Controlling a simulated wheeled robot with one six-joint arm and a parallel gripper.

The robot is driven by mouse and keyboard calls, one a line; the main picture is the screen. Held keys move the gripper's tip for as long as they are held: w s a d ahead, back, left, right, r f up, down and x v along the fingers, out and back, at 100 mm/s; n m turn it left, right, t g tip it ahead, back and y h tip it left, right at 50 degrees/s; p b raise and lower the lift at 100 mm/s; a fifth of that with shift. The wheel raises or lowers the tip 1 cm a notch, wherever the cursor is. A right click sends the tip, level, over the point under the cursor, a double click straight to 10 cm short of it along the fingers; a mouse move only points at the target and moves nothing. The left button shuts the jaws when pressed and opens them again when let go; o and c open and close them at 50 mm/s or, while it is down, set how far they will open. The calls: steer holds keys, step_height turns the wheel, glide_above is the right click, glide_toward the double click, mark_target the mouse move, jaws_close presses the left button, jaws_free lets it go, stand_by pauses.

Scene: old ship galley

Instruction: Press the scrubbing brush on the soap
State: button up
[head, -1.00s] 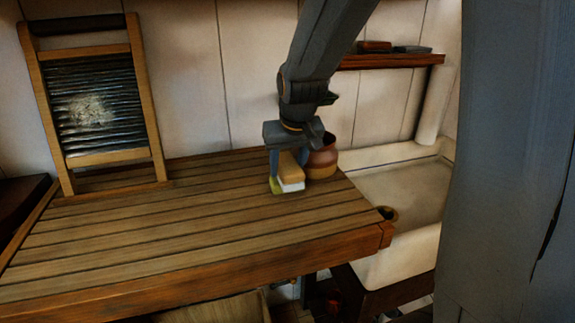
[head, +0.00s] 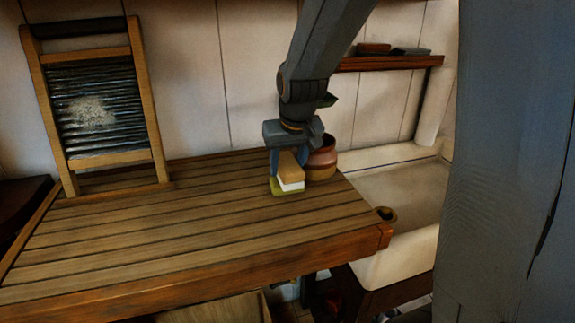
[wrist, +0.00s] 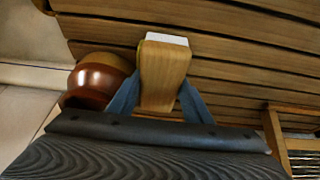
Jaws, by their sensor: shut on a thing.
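The scrubbing brush (head: 290,168) has a tan wooden back and white bristles. My gripper (head: 284,158) is shut on its wooden back, over the counter near the pot. The soap (head: 286,191), a flat yellow-green piece, lies on the counter directly under the bristles, mostly hidden by the brush. The bristles appear to touch the soap or sit just above it; I cannot tell which. In the wrist view the brush (wrist: 164,72) stands between the two fingers of my gripper (wrist: 158,104), its white bristle edge at the far end.
A brown pot (head: 322,160) stands close to the right of the brush. A washboard (head: 150,120) leans on the wall at the left. A pale sink (head: 395,205) adjoins the slatted counter (head: 150,235), whose middle is clear. A shelf (head: 395,62) hangs above.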

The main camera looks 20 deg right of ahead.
mark_target(285, 158)
steer(key=shift+r+p, duration=2.25)
steer(key=shift+r, duration=0.85)
steer(key=shift+w+f, duration=0.1)
steer(key=b+x, duration=0.3)
steer(key=shift+f+b, duration=0.4)
